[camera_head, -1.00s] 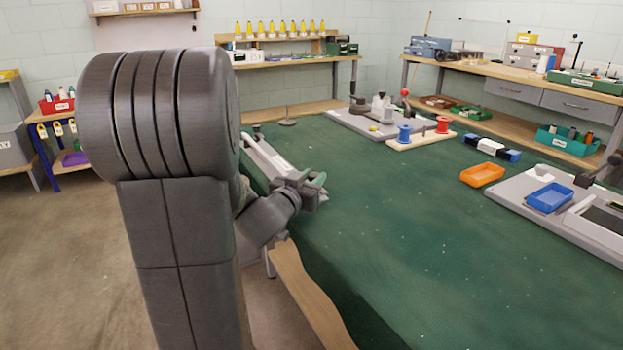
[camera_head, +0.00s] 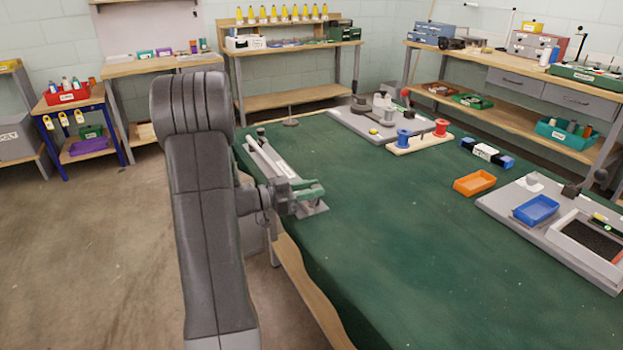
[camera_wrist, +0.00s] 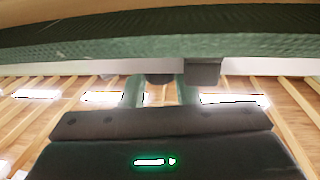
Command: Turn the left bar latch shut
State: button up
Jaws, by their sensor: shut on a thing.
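A long grey and white bar fixture (camera_head: 268,158) lies along the left edge of the green table in the head view. My gripper (camera_head: 312,190), with green fingers, is at the fixture's near end, just above its grey base plate (camera_head: 314,209). In the wrist view, the two green fingers (camera_wrist: 160,92) stand apart with a small dark piece (camera_wrist: 160,78) at their tips, which looks like the left bar latch. A grey block (camera_wrist: 203,73) is beside the right finger. The gripper hides most of the latch in the head view, so its angle cannot be told.
The green table top (camera_head: 400,230) is clear to the right of my gripper. An orange tray (camera_head: 474,183), a blue tray (camera_head: 536,209) and a spool stand (camera_head: 420,142) with blue and red spools are farther right. A thin upright post (camera_head: 290,121) stands beyond the fixture.

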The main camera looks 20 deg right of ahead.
jog(key=m+g+p, duration=0.1)
jog(key=g, duration=0.1)
jog(key=m+g+y+p, duration=0.1)
jog(key=m+g, duration=0.1)
jog(key=m+g+y, duration=0.1)
jog(key=g, duration=0.2)
jog(key=shift+w+d+m+p, duration=0.1)
jog(key=shift+w+m+p, duration=0.2)
jog(key=shift+m+p, duration=0.1)
jog(key=shift+g, duration=0.4)
jog(key=o, duration=1)
jog(key=shift+c, duration=0.2)
jog(key=v, duration=1.3)
jog(key=shift+w+a+r, duration=0.2)
jog(key=shift+w+a, duration=0.05)
jog(key=shift+a, duration=0.05)
